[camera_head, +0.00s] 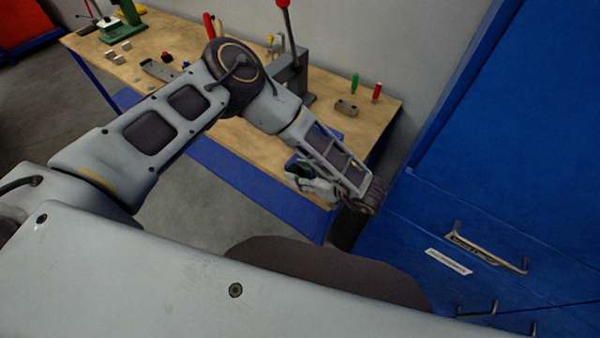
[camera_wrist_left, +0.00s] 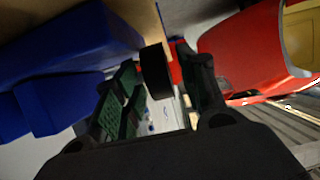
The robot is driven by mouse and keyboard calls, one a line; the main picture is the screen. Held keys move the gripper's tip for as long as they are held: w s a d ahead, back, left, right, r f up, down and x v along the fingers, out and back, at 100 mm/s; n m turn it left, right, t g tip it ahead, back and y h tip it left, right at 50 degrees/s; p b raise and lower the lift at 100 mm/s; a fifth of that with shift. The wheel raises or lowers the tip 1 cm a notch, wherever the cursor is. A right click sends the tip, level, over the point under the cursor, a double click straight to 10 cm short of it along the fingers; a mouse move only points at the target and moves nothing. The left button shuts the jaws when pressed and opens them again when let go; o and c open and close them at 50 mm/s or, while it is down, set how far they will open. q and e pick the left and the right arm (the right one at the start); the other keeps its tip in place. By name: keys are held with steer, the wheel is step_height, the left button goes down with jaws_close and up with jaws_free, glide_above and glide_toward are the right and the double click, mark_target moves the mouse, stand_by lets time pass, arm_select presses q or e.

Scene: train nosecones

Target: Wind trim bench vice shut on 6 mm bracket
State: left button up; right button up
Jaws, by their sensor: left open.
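My left arm reaches in from the left across the workbench (camera_head: 215,150). My left gripper (camera_head: 345,232) hangs dark and small below the wrist, near the bench's front right corner. In the left wrist view the left gripper (camera_wrist_left: 163,75) is open, with a green-padded finger on the left and a dark finger on the right. A black round piece (camera_wrist_left: 156,73) shows between the fingers; I cannot tell whether they touch it or whether it belongs to the vice. I cannot clearly pick out the trim vice or the 6 mm bracket. My right gripper is not in view.
A press with a red-knobbed lever (camera_head: 283,4) stands behind my arm. A green press (camera_head: 130,14) is at the far left. A grey block (camera_head: 346,107) lies on the bench's right. Blue drawers (camera_head: 480,215) with handles close off the right. A red object (camera_wrist_left: 250,45) shows in the wrist view.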

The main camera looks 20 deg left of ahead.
arm_select(q)
steer(key=v, duration=1.1)
steer(key=shift+d, duration=0.4)
steer(key=shift+s, duration=0.2)
stand_by(0.6)
